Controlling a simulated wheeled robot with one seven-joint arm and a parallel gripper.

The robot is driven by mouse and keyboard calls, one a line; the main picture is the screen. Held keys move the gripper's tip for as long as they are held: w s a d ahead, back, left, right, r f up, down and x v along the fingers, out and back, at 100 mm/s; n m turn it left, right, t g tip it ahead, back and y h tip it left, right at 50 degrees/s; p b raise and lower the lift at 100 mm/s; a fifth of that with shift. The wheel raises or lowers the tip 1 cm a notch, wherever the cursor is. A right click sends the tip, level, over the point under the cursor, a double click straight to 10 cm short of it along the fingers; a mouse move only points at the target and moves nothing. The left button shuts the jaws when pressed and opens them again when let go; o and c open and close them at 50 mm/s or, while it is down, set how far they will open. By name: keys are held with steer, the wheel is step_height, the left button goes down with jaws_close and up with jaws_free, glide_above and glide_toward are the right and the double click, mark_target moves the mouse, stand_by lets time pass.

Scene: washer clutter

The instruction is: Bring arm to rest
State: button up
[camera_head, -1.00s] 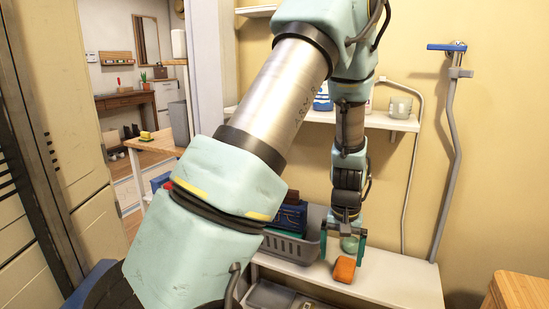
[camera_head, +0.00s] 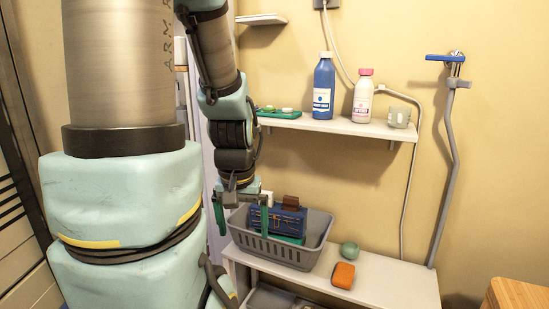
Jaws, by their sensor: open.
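My arm fills the left of the head view, its lower links close to the camera. My gripper (camera_head: 242,217) hangs from the arm with its green fingers pointing down. It is open, with nothing seen between the fingers. It is in front of the left end of the grey basket (camera_head: 272,248), and I cannot tell whether it touches the rim.
The basket holds a blue item (camera_head: 275,220). A green round object (camera_head: 349,250) and an orange block (camera_head: 343,275) lie on the white bench (camera_head: 395,281). The wall shelf (camera_head: 345,126) holds a blue bottle (camera_head: 323,88), a white bottle (camera_head: 362,98) and a glass (camera_head: 399,117).

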step_height(320, 180, up, 12)
steer(key=p, duration=1)
steer(key=shift+f, duration=0.15)
steer(key=shift+c, duration=0.2)
